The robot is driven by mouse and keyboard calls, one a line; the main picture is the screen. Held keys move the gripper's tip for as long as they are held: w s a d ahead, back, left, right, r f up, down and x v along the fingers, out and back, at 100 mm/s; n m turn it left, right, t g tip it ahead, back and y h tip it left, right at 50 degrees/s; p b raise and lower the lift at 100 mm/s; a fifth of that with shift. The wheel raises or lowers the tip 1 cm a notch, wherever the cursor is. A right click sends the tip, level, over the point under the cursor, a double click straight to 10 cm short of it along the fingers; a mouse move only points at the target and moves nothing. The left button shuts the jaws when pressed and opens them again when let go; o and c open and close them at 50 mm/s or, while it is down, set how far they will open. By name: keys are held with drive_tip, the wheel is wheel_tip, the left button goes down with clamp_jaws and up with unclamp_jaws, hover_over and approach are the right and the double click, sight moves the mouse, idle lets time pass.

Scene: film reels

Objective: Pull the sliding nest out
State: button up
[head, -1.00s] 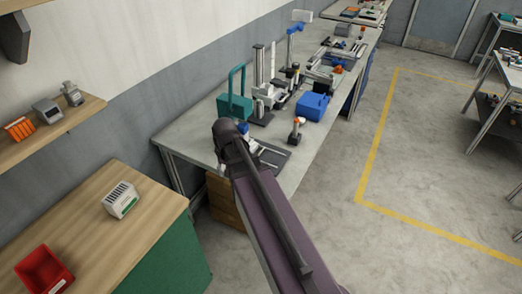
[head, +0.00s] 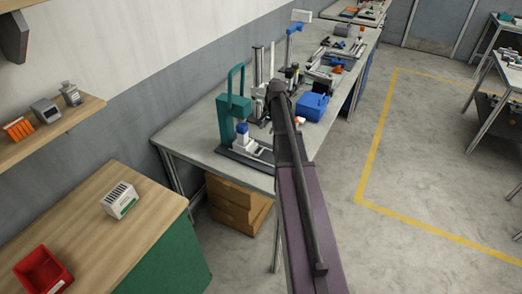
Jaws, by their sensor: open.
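A green arched press frame (head: 236,84) stands on the near left part of the long grey bench. A dark base plate (head: 232,152) lies at its foot, reaching to the right. A white block (head: 243,142) with a blue top (head: 241,128) sits on the base in front of the frame. It seems to be in the sliding nest's place, but the nest is too small to make out surely. My dark arm reaches up from the bottom and ends to the right of the frame. My gripper is hidden behind the arm, so its contact with anything cannot be seen.
A blue box (head: 314,106) and a tall stand (head: 258,68) are on the bench close to my arm. Cardboard boxes (head: 232,205) sit under the bench. A wooden-topped cabinet (head: 80,225) stands at the left.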

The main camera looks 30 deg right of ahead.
sight(261, 152)
drive_tip(key=shift+f, duration=0.2)
drive_tip(key=f+b, duration=0.4)
drive_tip(key=w+a+f+b, duration=0.1)
drive_tip(key=f+b, duration=0.3)
drive_tip(key=b, duration=0.1)
drive_tip(key=w+f+b, duration=0.1)
drive_tip(key=f+b, duration=0.3)
drive_tip(key=f, duration=0.1)
drive_tip(key=shift+w+a+f, duration=0.1)
drive_tip(key=shift+w+a, duration=0.05)
drive_tip(key=shift+a, duration=0.1)
idle(0.6)
idle(0.4)
clamp_jaws()
